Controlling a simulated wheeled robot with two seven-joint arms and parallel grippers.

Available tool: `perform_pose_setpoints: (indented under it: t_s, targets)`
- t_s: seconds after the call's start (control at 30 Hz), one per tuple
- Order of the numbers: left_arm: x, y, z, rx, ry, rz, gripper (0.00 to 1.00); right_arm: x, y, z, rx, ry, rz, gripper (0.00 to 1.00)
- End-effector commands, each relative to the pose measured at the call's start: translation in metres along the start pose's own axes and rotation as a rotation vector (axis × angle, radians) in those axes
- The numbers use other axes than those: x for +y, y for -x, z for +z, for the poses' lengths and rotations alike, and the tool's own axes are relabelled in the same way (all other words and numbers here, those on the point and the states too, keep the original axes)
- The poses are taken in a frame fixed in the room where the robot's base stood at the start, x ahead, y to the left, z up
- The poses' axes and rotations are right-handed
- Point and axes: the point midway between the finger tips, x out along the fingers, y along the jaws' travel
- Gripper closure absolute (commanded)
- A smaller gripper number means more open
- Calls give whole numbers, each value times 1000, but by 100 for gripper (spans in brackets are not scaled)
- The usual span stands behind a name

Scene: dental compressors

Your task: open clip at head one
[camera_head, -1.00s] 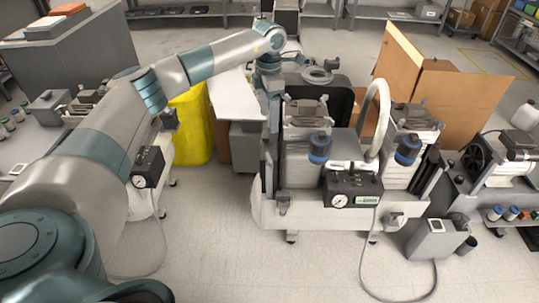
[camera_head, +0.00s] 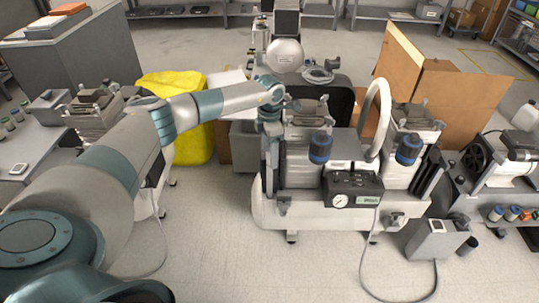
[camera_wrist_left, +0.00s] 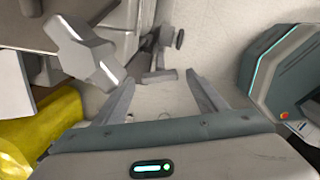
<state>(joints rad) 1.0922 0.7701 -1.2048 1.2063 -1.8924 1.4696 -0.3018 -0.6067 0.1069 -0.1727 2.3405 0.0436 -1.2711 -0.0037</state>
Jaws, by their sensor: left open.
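My left gripper (camera_head: 272,147) points down beside the left side of the near compressor unit (camera_head: 322,212); its fingertips are hard to make out in the head view. In the left wrist view the left gripper (camera_wrist_left: 160,90) is open, with nothing between its two fingers. A small grey clip-like fitting (camera_wrist_left: 157,62) lies beyond the fingertips, apart from them. In the head view a small grey fitting (camera_head: 284,205) sits low on the unit's left front; I cannot tell if it is the same one. The left head (camera_head: 303,150) has a blue-capped filter (camera_head: 320,148). My right gripper is out of view.
A gauge box (camera_head: 352,190) is on the unit's front, and a white hose (camera_head: 382,105) arches beside the right head. A yellow bag (camera_head: 185,90) stands behind my left arm. Cardboard (camera_head: 430,85) stands behind right.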

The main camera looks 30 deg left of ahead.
Motion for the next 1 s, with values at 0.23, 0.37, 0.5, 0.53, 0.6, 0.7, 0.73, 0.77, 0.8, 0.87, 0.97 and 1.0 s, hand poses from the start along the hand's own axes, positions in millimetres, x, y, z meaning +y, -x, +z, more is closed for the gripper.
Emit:
perform_pose_setpoints:
  t_s: [0.23,0.37,0.5,0.53,0.6,0.7,0.73,0.77,0.8,0.87,0.97,1.0]
  targets:
    - [0,-14,0,0,0,1,34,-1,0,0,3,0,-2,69]
    - [0,-15,0,0,0,1,34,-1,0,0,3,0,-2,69]
    - [0,-15,0,0,0,1,34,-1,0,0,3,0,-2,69]
    - [0,-15,0,0,0,1,37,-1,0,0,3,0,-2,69]
    - [0,-15,0,0,0,1,53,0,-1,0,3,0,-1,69]
    - [0,-15,0,0,0,1,76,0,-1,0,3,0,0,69]
    - [0,-15,0,0,0,1,76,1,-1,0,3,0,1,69]
    - [0,-15,0,0,0,1,76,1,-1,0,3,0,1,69]
    - [0,-15,0,0,0,1,76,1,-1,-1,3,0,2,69]
    - [0,-15,0,0,2,1,76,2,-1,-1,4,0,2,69]
    - [0,-15,0,0,9,0,76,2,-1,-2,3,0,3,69]
    - [0,-14,0,0,15,0,76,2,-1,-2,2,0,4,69]
